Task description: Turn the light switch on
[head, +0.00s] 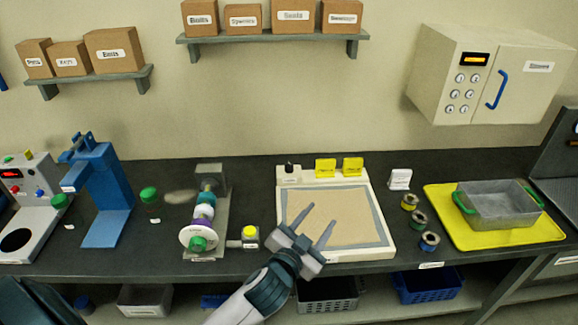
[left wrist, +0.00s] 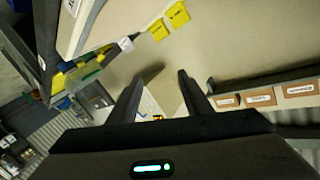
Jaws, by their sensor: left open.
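No part in view is clearly marked as the light switch. A small black knob (head: 289,168) stands at the back left corner of a white-framed panel (head: 382,240) with a tan middle; its on or off position is too small to tell. My left gripper (head: 318,222) is open and empty over the front of this panel, its fingers pointing toward the back. In the left wrist view the two open fingers (left wrist: 158,88) show with nothing held between them. My right gripper is not in view.
A spindle with discs (head: 205,212) and a yellow-topped button box (head: 249,236) stand left.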

